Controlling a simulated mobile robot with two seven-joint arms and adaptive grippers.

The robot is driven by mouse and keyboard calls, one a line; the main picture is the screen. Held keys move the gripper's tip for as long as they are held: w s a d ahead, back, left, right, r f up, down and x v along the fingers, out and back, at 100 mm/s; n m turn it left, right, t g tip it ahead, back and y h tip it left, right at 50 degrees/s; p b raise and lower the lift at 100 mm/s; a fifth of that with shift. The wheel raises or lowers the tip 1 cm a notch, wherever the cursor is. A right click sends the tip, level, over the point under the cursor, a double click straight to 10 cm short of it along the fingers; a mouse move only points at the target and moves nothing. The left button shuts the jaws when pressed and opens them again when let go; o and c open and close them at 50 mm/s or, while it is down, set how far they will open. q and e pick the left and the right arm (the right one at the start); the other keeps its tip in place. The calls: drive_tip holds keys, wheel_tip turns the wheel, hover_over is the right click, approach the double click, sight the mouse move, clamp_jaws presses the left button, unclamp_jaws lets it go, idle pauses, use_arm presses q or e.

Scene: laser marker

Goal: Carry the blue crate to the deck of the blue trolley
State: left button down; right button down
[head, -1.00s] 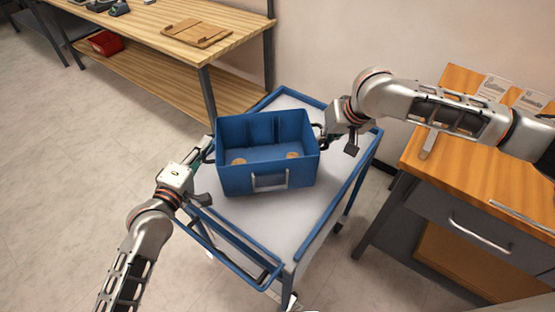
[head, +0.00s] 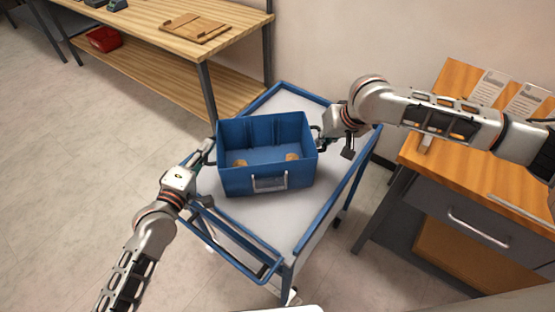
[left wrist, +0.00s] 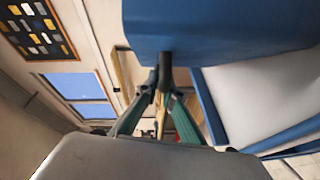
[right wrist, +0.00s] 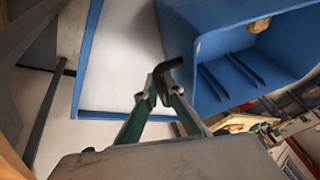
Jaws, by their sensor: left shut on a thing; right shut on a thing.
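The blue crate (head: 236,181) is upright over the white deck (head: 298,212) of the blue trolley, with small tan round items (head: 292,157) inside. My left gripper (head: 208,152) is shut at the crate's left side, and my right gripper (head: 319,138) is shut at its right side. The left wrist view shows the left fingertips (left wrist: 160,82) on a dark handle piece beside the crate wall (left wrist: 220,25). The right wrist view shows the right fingertips (right wrist: 157,85) on a similar dark piece. The crate hides part of the deck; I cannot tell whether its underside touches it.
The trolley's blue push handle (head: 232,252) is at its near left end. A wooden bench (head: 145,25) with a red bin (head: 104,40) below stands at the back left. A wood-topped drawer desk (head: 450,140) stands close on the right. Floor at the left is clear.

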use_arm(q)
drive_tip(key=shift+f, duration=0.4)
use_arm(e)
drive_tip(key=shift+f, duration=0.45)
use_arm(q)
drive_tip(key=c, duration=2.6)
unclamp_jaws()
drive_tip(key=shift+f, duration=0.25)
use_arm(e)
drive_tip(key=c, duration=2.6)
unclamp_jaws()
drive_tip(key=shift+f, duration=0.2)
use_arm(q)
drive_tip(key=o, duration=0.4)
use_arm(e)
drive_tip(key=o, duration=0.4)
drive_tip(key=shift+r, duration=0.1)
use_arm(q)
drive_tip(key=v, duration=0.8)
use_arm(e)
drive_tip(key=v, duration=1.2)
use_arm(q)
drive_tip(key=shift+c, duration=0.2)
